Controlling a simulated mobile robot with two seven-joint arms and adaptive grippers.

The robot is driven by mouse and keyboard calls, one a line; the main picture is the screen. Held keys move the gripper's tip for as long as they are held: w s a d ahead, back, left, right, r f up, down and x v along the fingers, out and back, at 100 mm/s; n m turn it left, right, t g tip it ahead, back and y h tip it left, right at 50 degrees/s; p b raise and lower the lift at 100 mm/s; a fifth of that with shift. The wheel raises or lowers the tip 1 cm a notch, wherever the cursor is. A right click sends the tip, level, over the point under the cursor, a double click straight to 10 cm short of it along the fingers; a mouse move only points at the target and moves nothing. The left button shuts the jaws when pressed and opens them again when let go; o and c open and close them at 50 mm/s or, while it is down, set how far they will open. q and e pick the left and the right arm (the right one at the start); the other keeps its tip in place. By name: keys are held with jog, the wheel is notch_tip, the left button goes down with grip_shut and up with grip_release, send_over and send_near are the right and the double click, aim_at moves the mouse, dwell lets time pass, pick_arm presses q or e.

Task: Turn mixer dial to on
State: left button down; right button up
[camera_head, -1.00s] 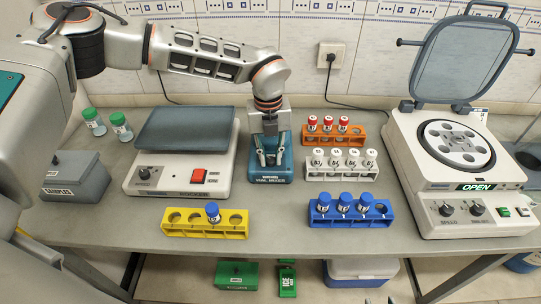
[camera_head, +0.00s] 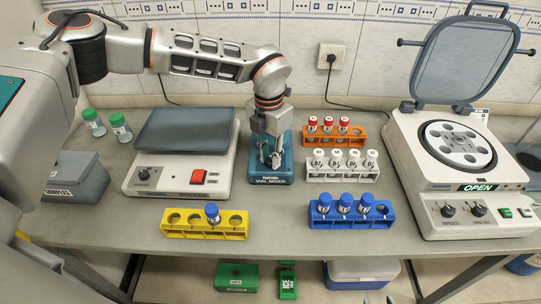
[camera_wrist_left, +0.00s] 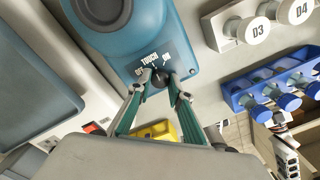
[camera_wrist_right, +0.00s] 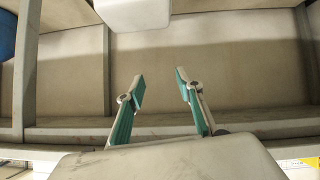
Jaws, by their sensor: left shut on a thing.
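The blue vial mixer (camera_head: 284,172) stands on the bench between the rocker and the vial racks. In the left wrist view its blue body (camera_wrist_left: 128,40) shows a dark panel lettered "OFF", "TOUCH" and "ON", with a small black dial (camera_wrist_left: 160,79) at its edge. My left gripper (camera_head: 268,160) reaches down over the front of the mixer; in the left wrist view its fingertips (camera_wrist_left: 161,88) are shut on the black dial, one on each side. My right gripper (camera_wrist_right: 160,88) is open and empty in the right wrist view, away from the mixer.
The rocker (camera_head: 180,178) stands left of the mixer. Orange (camera_head: 360,136), white (camera_head: 312,174) and blue (camera_head: 316,218) vial racks stand to the right. A yellow rack (camera_head: 180,232) is in front. The open-lidded centrifuge (camera_head: 410,160) is at far right.

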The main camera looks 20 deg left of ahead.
aim_at(270, 159)
pick_arm(q)
jog(key=m, duration=0.4)
jog(key=shift+m+p, duration=0.3)
jog(key=shift+p, duration=0.05)
jog(key=shift+w+m+p, duration=0.1)
jog(key=shift+m+p, duration=0.2)
jog(key=shift+m, duration=1.6)
jog(key=c, duration=1.8)
grip_release()
jog(key=shift+c, duration=0.2)
jog(key=shift+r, duration=0.15)
notch_tip(270, 159, up, 12)
jog(key=shift+w, duration=0.15)
